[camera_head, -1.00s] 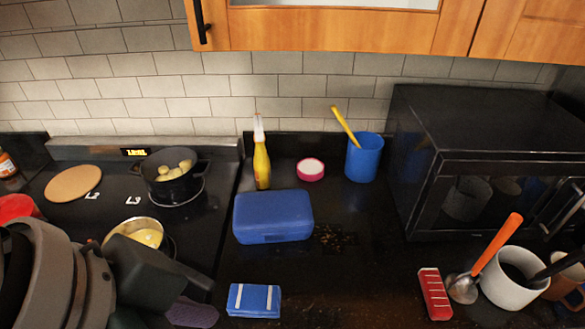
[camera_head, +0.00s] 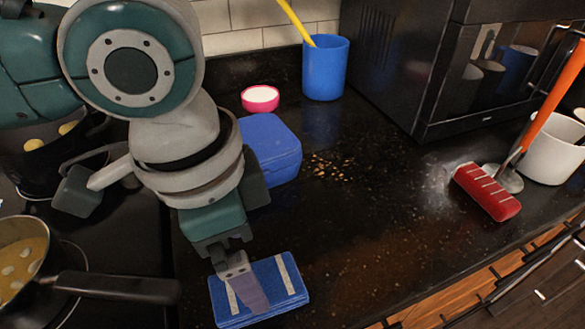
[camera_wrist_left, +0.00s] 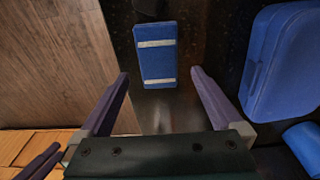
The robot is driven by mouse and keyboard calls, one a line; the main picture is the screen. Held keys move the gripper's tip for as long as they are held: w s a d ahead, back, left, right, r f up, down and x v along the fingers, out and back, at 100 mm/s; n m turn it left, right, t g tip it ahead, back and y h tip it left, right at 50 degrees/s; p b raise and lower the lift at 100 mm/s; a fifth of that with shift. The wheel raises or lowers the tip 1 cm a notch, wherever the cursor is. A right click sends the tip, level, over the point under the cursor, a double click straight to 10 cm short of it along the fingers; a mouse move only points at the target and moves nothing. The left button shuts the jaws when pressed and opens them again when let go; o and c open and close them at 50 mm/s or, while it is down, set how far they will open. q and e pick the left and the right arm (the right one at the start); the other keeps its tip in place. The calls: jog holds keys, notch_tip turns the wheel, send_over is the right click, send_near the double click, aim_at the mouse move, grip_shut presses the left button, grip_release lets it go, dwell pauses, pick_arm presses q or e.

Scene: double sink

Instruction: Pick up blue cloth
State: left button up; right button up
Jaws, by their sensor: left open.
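The blue cloth (camera_head: 282,285) is a folded rectangle with two pale stripes. It lies flat on the black counter near its front edge. My left gripper (camera_head: 250,297) reaches down over the cloth from above and covers part of it in the head view. In the left wrist view the cloth (camera_wrist_left: 156,55) lies beyond the two open fingers (camera_wrist_left: 160,100), roughly centred between their tips, with nothing held. The exact height of the fingers above the cloth is hard to tell.
A blue box (camera_head: 272,143) stands behind the cloth, close to my left arm. A pan (camera_head: 20,255) with its handle lies left of the cloth on the stove.

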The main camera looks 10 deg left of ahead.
pick_arm(q)
jog(key=f, duration=0.6)
jog(key=shift+d+f+b, duration=0.3)
jog(key=shift+d+b, duration=0.05)
jog(key=shift+d, duration=0.05)
jog(key=shift+w, duration=0.1)
jog(key=c, duration=1.2)
